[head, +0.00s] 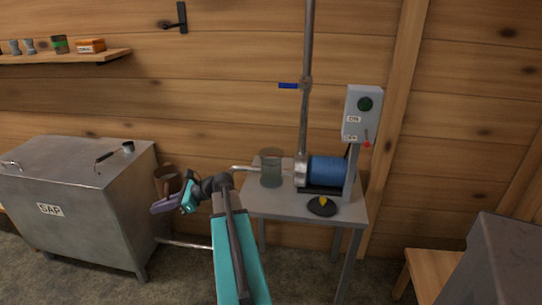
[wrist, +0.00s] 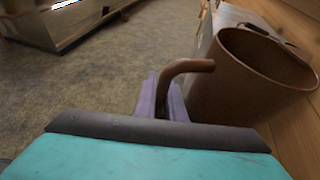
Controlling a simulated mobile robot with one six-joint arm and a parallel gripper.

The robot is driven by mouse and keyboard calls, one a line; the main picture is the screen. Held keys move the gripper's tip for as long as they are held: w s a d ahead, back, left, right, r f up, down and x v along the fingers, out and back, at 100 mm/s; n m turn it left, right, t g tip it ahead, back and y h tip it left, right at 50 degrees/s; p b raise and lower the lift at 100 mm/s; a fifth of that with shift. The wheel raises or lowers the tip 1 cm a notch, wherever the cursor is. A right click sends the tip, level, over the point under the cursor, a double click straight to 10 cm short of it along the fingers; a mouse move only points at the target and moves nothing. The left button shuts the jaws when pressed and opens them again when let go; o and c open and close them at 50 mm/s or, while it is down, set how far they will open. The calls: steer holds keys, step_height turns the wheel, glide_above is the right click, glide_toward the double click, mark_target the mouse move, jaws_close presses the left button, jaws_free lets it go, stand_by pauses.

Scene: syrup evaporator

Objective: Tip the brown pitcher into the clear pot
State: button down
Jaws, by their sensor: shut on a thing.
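The brown pitcher (wrist: 235,85) fills the right of the wrist view, its open rim tilted in the picture. My gripper (wrist: 168,98) is shut on its curved handle. In the head view the pitcher (head: 165,176) shows small and partly hidden behind my gripper (head: 168,203), beside the SAP tank and left of the table. The clear pot (head: 271,168) stands upright on the grey table, to the right of my gripper and apart from the pitcher. I cannot tell what is inside the pitcher.
The grey table (head: 290,206) also holds a blue motor (head: 328,170) with a pipe and a black dish (head: 322,206). A metal SAP tank (head: 75,190) stands left. A control box (head: 362,115) rises behind. A shelf (head: 70,57) hangs upper left.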

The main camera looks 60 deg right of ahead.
steer(key=s+d+m+h, duration=0.1)
steer(key=s+d, duration=0.3)
steer(key=d, duration=0.3)
steer(key=s+d+m+t+h, duration=0.1)
steer(key=s+d, duration=0.4)
steer(key=d, duration=0.3)
steer(key=s+d+f+m+h, duration=0.1)
steer(key=s+d, duration=0.3)
steer(key=d, duration=0.3)
steer(key=shift+s+d+t+h+b, duration=0.15)
steer(key=shift+s+t+h+b, duration=0.15)
steer(key=shift+t+h, duration=0.1)
steer(key=shift+m, duration=0.3)
